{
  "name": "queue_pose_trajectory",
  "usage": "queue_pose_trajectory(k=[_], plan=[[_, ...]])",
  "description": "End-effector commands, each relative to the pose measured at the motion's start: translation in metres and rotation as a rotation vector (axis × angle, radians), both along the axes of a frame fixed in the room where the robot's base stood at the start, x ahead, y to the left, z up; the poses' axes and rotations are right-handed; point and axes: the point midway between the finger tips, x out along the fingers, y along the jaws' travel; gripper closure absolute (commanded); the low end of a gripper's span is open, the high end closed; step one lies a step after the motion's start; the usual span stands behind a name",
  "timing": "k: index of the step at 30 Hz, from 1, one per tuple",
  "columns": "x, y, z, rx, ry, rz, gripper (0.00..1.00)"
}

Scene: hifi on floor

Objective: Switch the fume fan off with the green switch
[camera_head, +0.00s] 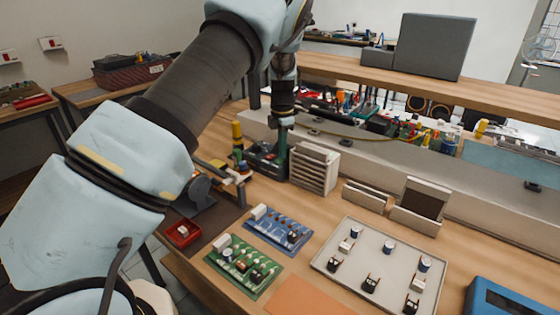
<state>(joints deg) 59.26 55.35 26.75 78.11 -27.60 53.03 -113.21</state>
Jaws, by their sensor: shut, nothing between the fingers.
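My gripper (284,121) points down at the back of the bench, shut and empty, above a dark box-shaped device (266,158) with a dark green upright part. It hides part of what stands behind it; I cannot tell whether it touches the device. A pale louvred box (315,168) stands just right of the device. I cannot tell for sure which thing is the fume fan. No green switch can be clearly made out. A small red box (182,232) with a pale top piece sits on the dark mat at the bench's left end.
A green circuit board (243,266), a blue circuit board (278,230) and a pale tray (350,270) of parts lie in front. A shelf (440,88) crosses behind. A blue case (510,297) is at lower right. My arm covers the left.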

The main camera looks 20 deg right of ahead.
Motion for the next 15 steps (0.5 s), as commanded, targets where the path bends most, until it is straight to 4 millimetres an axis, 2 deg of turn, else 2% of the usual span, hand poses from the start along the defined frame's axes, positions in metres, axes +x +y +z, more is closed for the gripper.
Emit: queue_pose_trajectory(k=[15], plan=[[-0.0001,0.0002,-0.0083,0.000,0.001,0.000,1.00]])
